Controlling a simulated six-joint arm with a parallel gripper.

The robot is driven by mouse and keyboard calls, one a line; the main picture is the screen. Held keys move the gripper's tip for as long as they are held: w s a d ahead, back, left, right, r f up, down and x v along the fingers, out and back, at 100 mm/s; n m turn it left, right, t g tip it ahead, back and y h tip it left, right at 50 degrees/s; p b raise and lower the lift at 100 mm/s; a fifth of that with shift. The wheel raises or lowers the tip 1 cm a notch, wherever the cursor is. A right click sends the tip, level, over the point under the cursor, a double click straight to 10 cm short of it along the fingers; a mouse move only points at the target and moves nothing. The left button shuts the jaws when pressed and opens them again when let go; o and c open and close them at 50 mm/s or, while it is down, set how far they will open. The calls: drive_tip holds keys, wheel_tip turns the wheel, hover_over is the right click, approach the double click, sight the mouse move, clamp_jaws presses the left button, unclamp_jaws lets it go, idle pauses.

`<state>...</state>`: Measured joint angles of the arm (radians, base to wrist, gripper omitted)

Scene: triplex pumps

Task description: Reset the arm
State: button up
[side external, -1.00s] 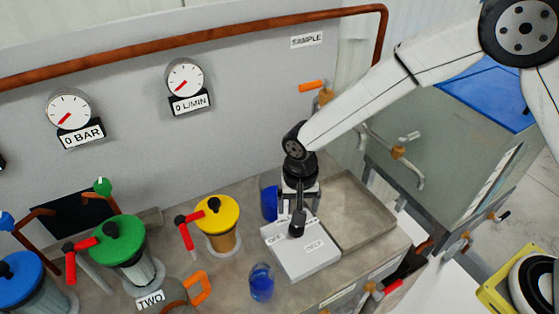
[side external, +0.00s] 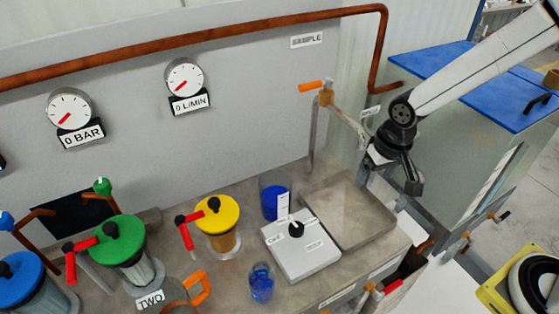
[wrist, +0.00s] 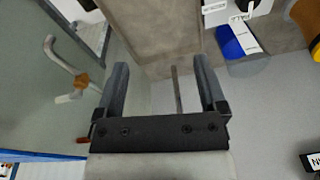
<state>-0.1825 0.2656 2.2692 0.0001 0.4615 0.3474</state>
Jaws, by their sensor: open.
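My gripper (side external: 409,182) is at the right in the side external view, raised to the right of the grey tray. It is clear of the white switch box (side external: 300,246) with the black knob. In the wrist view my gripper (wrist: 163,88) shows two dark fingers spread apart with nothing held between them. The tray (wrist: 160,50) lies beyond the fingertips there.
A sample tap (side external: 325,98) with an orange handle stands left of my gripper. A beaker of blue liquid (side external: 276,198) and a small blue glass (side external: 261,283) stand near the box. Pumps with yellow (side external: 217,214) and green (side external: 117,241) lids are further left. A copper pipe (side external: 375,55) runs above.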

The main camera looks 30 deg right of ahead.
drive_tip(key=s+d+r+n+t, duration=0.1)
drive_tip(key=s+d+n, duration=0.1)
drive_tip(key=s+d, duration=0.4)
drive_tip(key=shift+s+d+r, duration=0.25)
drive_tip(key=shift+s+r, duration=0.05)
drive_tip(key=shift+s, duration=0.15)
